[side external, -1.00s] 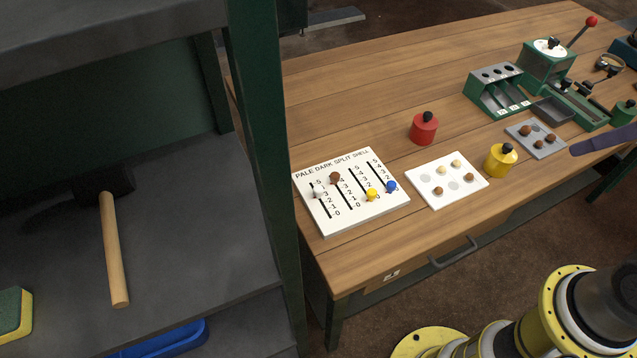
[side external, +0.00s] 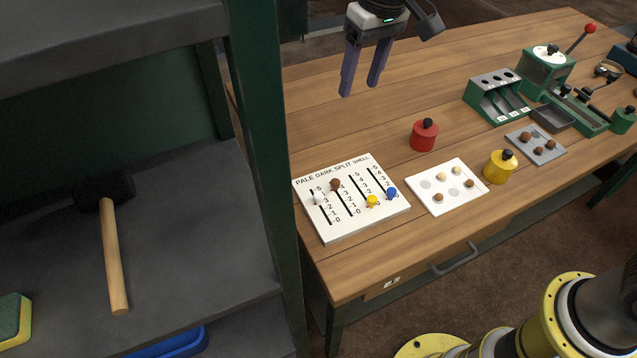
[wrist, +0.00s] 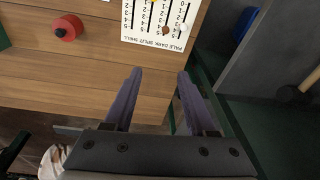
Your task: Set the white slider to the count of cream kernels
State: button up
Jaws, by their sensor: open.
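The white slider board (side external: 352,225) lies on the bench with four labelled columns, PALE, DARK, SPLIT and SHELL. The white slider (side external: 316,201) sits in the upper part of the PALE slot; its exact number is too small to read. It also shows in the wrist view (wrist: 183,28). A white card (side external: 452,204) to the right holds two cream kernels, one (side external: 441,177) left of the other (side external: 456,170), and two brown ones (side external: 438,197). My gripper (side external: 358,90) is open and empty, pointing down, high above the bench behind the board.
Brown, yellow and blue sliders (side external: 392,193) stand on the same board. A red pot (side external: 424,135) and a yellow pot (side external: 499,167) stand nearby. A grey tray (side external: 528,148) holds brown kernels. A green shelf post (side external: 262,150) rises left of the bench.

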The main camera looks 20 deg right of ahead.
jog(key=n+g, duration=0.1)
jog(key=g, duration=0.1)
send_over(319, 195)
notch_tip(319, 195, down, 10)
jog(key=shift+n+h, duration=0.3)
jog(key=shift+h, duration=0.1)
notch_tip(319, 195, down, 14)
grip_shut()
dwell(0.9)
